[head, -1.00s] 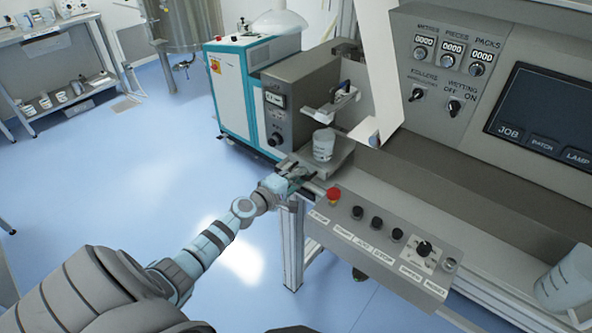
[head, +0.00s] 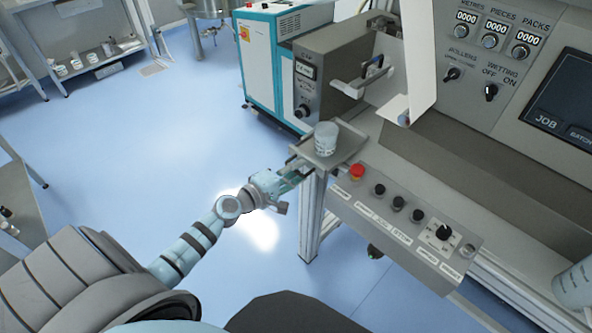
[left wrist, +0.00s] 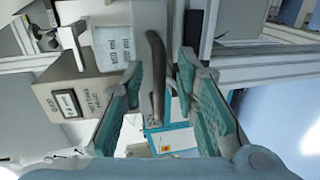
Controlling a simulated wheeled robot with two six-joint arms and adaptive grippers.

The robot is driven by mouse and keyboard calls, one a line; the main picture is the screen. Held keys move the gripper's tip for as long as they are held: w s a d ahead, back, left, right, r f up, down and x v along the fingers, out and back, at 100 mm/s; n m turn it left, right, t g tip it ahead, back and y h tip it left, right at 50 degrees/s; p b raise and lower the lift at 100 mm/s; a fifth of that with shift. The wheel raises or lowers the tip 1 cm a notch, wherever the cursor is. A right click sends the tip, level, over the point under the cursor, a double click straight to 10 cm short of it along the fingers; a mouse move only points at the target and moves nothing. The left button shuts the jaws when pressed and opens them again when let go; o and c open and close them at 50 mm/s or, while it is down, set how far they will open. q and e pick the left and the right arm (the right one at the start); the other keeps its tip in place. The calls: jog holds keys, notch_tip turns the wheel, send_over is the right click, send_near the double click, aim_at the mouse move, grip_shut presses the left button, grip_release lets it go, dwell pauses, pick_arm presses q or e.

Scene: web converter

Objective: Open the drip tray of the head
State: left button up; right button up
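The drip tray (head: 352,147) is a flat grey tray jutting out below the head (head: 325,84) of the machine, with a clear cup (head: 326,139) standing on it. My left gripper (head: 299,176) is at the tray's near left edge in the head view. In the left wrist view, a slim grey curved bar (left wrist: 157,85), seemingly the tray's handle, runs between the two teal fingers (left wrist: 160,72). Gaps show on both sides of it, so the fingers look open around it. The cup also shows in the left wrist view (left wrist: 114,47). My right gripper is not in view.
A control panel with a red button (head: 357,172) and black knobs lies right of my left gripper. A metal frame leg (head: 312,217) stands below the tray. A teal and white cabinet (head: 262,60) stands behind.

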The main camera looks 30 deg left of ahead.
pick_arm(q)
jog(key=v, duration=0.7)
jog(key=shift+s, duration=0.25)
